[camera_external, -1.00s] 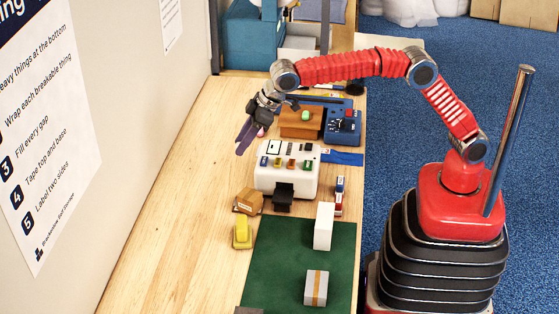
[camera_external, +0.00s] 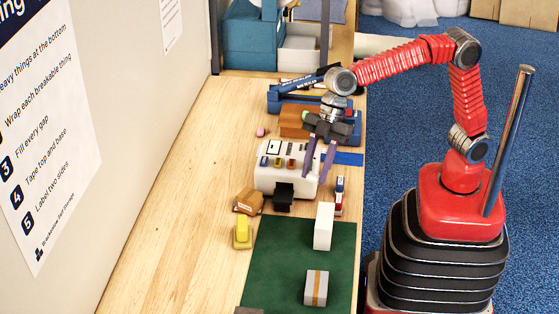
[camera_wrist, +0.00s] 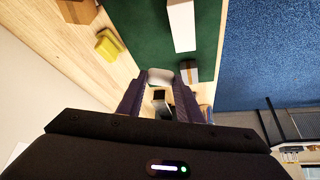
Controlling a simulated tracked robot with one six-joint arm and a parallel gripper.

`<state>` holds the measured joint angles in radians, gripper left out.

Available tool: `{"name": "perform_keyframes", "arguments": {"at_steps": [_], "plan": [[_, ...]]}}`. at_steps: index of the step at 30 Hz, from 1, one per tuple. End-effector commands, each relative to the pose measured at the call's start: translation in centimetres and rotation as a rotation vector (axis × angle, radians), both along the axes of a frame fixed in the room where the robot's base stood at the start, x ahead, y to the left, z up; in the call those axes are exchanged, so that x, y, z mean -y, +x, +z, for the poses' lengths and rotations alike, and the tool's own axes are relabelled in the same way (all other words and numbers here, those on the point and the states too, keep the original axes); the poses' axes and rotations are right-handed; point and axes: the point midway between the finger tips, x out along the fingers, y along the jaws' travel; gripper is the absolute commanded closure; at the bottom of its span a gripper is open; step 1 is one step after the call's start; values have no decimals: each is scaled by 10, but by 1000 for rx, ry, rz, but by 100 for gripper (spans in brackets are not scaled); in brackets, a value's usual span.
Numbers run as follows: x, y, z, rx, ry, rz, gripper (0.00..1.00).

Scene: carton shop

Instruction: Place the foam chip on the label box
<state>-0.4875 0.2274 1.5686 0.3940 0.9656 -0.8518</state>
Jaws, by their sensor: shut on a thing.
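My gripper (camera_external: 314,180) hangs over the right end of the white machine, fingers pointing down. In the wrist view its fingers (camera_wrist: 161,80) are shut on a small pale block (camera_wrist: 161,76), which appears to be the foam chip. In the external view the chip cannot be made out against the white machine. I cannot tell for sure which thing is the label box. A small brown carton (camera_external: 248,201) with a pale mark sits at the machine's front left; its edge shows in the wrist view (camera_wrist: 76,10). A grey box with a tan stripe (camera_external: 316,288) lies on the green mat.
The white machine (camera_external: 265,180) has coloured pieces on top. A tall white box (camera_external: 323,226) stands on the green mat (camera_external: 280,260). A yellow object (camera_external: 242,232) is left of the mat. A small pink piece (camera_external: 260,132) lies farther back. The wooden bench (camera_external: 170,220) is clear at left.

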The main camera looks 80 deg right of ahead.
Motion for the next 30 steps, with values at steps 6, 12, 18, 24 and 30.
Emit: {"name": "perform_keyframes", "arguments": {"at_steps": [6, 12, 18, 24, 30], "plan": [[-4, -27, -14, -2, 0, 203, 88], [-7, -35, -16, 0, 0, 358, 88], [-7, -36, -15, 1, 0, 405, 88], [-7, -36, -15, 1, 0, 405, 88], [-7, -36, -25, -1, -1, 405, 88]]}}
